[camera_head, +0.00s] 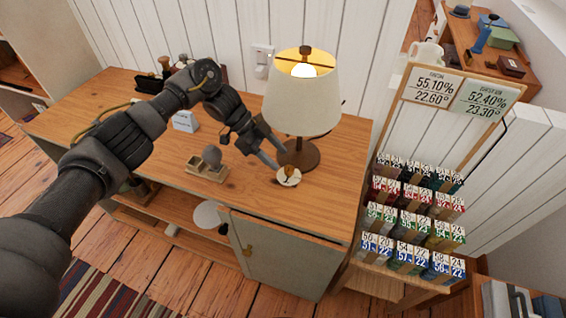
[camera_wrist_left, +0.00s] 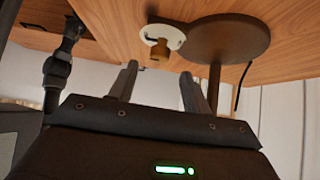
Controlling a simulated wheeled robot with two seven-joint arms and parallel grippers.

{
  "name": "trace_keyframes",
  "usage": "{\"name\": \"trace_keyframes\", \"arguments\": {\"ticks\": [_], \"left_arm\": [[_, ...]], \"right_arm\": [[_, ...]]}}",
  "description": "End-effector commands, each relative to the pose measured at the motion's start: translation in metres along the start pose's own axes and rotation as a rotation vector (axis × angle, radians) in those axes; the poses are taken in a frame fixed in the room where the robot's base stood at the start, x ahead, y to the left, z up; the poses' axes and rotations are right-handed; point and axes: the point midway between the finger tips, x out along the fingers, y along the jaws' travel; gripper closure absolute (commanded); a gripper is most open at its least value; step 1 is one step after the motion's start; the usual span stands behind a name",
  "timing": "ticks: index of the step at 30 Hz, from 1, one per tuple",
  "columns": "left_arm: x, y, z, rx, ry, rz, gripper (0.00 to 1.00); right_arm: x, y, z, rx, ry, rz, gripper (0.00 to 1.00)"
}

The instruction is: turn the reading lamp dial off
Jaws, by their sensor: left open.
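The reading lamp (camera_head: 303,95) stands on the wooden cabinet top, its bulb glowing under a cream shade. Its dial (camera_head: 289,176) is a brass knob on a round white plate in front of the dark lamp base (camera_head: 303,153). The wrist view also shows the dial (camera_wrist_left: 156,50) beside the base (camera_wrist_left: 222,38). My left gripper (camera_head: 279,156) is open, with its fingertips close to the dial. In the wrist view its two fingers (camera_wrist_left: 158,80) are spread, with the knob between and beyond their tips. I cannot tell whether they touch it. My right gripper is not in view.
A small wooden stand with a grey ball (camera_head: 209,163) and a white card (camera_head: 185,121) sit left of the lamp. A rack of numbered packets (camera_head: 412,215) stands right of the cabinet. The cabinet top's front right is clear.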

Motion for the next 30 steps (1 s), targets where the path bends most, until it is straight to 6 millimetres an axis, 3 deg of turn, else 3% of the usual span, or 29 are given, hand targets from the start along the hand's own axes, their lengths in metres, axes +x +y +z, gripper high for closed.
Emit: {"name": "trace_keyframes", "arguments": {"ticks": [6,12,30], "left_arm": [[-0.041,-0.001,0.001,0.0,-0.004,-0.002,0.52],[-0.06,0.0,0.0,0.0,-0.001,-0.001,0.52],[-0.062,0.0,0.0,0.0,0.0,0.001,0.52]], "right_arm": [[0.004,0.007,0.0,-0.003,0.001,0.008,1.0],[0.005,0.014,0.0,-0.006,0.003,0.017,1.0],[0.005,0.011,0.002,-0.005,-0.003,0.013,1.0]]}}
